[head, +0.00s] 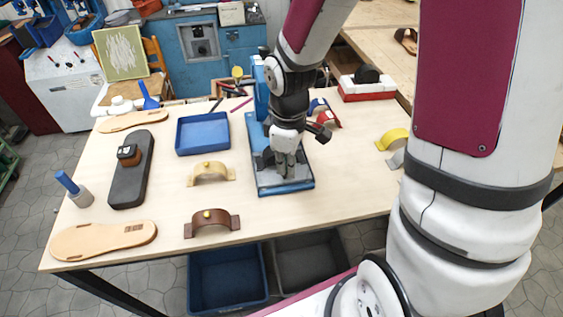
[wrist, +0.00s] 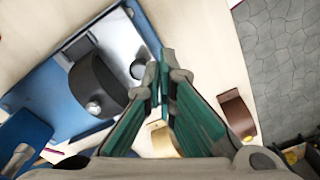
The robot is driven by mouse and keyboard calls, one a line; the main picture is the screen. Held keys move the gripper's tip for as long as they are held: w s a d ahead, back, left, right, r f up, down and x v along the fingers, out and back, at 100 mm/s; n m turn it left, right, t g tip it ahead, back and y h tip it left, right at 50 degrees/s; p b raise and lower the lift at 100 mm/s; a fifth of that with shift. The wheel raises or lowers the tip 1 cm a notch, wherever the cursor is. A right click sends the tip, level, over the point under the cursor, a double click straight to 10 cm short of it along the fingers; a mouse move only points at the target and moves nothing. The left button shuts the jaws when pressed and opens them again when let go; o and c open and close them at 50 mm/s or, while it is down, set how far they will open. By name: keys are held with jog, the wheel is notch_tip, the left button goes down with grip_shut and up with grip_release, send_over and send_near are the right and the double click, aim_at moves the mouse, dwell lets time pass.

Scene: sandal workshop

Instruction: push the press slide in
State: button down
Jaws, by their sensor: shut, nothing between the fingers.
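The press (head: 263,90) is a blue machine with a blue base on the table, in the middle of the head view. Its slide (head: 301,174) is a grey plate on that base; it also shows in the wrist view (wrist: 118,42). A dark arched strap with a silver button (wrist: 100,84) sits on the plate.
A blue tray (head: 203,134), a tan strap (head: 210,173) and a brown strap (head: 212,224) lie left of the press. A dark sole (head: 131,180) and tan soles lie farther left. Red and yellow (head: 391,139) straps are to the right. Bare table lies between them.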

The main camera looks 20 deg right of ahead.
jog(key=shift+f, duration=0.15)
dwell(0.3)
jog(key=shift+f+b, duration=1.2)
jog(key=shift+f, duration=1.1)
jog(key=shift+w, duration=0.15)
jog(key=shift+w+d+b, duration=0.4)
jog(key=shift+w, duration=1.55)
jog(key=shift+w+d+b, duration=0.4)
jog(key=shift+w, duration=1.6)
jog(key=shift+w+d+b, duration=0.4)
jog(key=shift+w, duration=1.55)
jog(key=shift+s+r+p, duration=0.15)
jog(key=shift+r+p, duration=0.35)
jog(key=shift+r, duration=0.25)
jog(key=shift+s+r+p, duration=0.1)
jog(key=shift+r+p, duration=0.4)
jog(key=shift+r, duration=0.25)
jog(key=shift+s+a+r+p, duration=0.15)
jog(key=shift+r+p, duration=0.9)
jog(key=shift+r, duration=1)
